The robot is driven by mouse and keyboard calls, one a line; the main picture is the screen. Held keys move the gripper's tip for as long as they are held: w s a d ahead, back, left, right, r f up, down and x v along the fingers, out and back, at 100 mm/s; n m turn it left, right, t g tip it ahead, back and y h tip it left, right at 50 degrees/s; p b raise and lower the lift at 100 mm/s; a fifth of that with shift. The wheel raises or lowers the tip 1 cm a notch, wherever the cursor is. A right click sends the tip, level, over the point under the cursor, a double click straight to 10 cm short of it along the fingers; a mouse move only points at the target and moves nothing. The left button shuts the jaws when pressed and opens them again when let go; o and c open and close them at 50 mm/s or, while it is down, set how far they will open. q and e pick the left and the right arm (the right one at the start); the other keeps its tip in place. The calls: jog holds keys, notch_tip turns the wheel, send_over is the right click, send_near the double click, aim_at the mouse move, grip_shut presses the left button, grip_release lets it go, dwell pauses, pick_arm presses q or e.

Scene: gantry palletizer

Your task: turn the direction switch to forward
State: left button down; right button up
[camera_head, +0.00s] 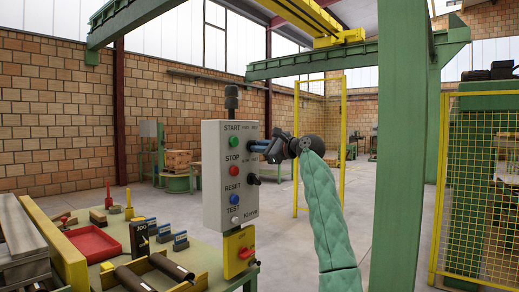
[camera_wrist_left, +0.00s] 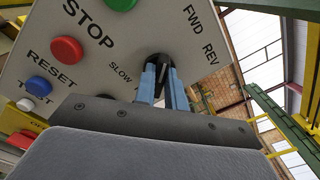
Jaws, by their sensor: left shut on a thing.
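The grey control box (camera_head: 212,185) stands upright in the middle of the head view, with green, red, blue and white buttons on its front. The direction switch (camera_wrist_left: 155,59) is a dark knob below the FWD and REV labels in the left wrist view. My left gripper (camera_head: 259,146) reaches the box from the right, and its blue fingers (camera_wrist_left: 165,84) are shut on this knob. The fingers hide much of the knob, so I cannot tell which way it points. My right gripper is not in view.
Another black knob (camera_head: 253,179) sits lower on the box. A yellow panel with a red switch (camera_head: 246,253) is below. The green bench (camera_head: 205,258) at left holds a red tray (camera_head: 92,243) and rollers. A green post (camera_head: 403,150) rises at right.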

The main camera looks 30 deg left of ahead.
pick_arm(q)
jog(key=c, duration=1.5)
grip_release()
jog(key=shift+o, duration=0.2)
jog(key=shift+d, duration=0.15)
jog(key=d, duration=0.7)
jog(key=shift+s+d, duration=0.25)
jog(key=shift+d, duration=0.05)
